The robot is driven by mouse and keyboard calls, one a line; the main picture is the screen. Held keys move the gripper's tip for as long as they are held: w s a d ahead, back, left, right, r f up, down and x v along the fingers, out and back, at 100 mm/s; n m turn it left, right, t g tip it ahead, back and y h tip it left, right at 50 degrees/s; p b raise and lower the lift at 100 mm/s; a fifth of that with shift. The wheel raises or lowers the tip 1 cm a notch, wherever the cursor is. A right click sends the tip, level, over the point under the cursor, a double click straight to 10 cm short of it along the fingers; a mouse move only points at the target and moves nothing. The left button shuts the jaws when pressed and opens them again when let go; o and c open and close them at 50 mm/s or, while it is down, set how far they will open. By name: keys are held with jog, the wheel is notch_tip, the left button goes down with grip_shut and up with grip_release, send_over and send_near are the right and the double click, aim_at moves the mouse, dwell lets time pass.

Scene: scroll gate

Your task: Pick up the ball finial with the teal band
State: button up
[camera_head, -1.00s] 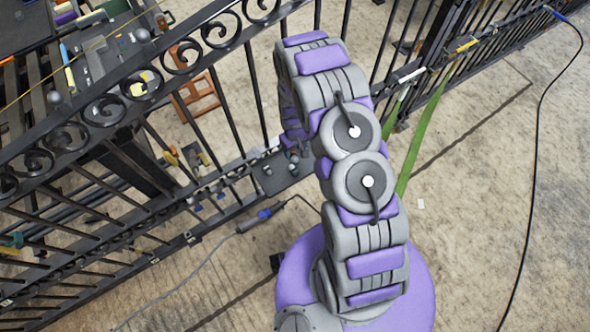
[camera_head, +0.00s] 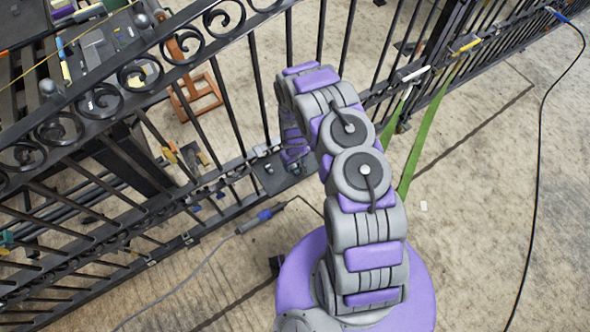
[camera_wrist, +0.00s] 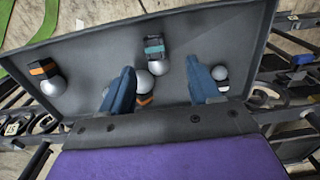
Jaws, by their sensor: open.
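In the wrist view, a finial with a grey ball and a dark block crossed by a teal band (camera_wrist: 154,46) lies on a dark grey tray (camera_wrist: 100,60). Its ball end faces my gripper (camera_wrist: 162,72). My gripper is open, with its two blue fingers apart over the tray. The teal-banded finial is just beyond the fingertips, roughly between them in the picture, and nothing is held. In the head view, the tray (camera_head: 268,178) sits low beside the fence, partly hidden by my arm; the gripper itself is not clearly visible there.
An orange-banded finial (camera_wrist: 44,72) lies at the tray's left. Another orange-banded one (camera_wrist: 145,98) is by the left finger, and one with a hidden or unclear band (camera_wrist: 220,74) is by the right finger. The black scroll fence (camera_head: 115,100) stands close by.

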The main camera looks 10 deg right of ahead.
aim_at(295, 168)
jog(key=f+b, duration=0.1)
jog(key=f, duration=0.1)
jog(key=f+b, duration=0.1)
jog(key=f, duration=0.1)
jog(key=shift+w+d+f+b, duration=0.15)
jog(key=shift+w+f+b, duration=0.05)
jog(key=shift+f+b, duration=0.15)
jog(key=shift+d, duration=0.3)
jog(key=shift+a, duration=0.45)
jog(key=c, duration=0.6)
jog(key=shift+d, duration=0.3)
grip_shut()
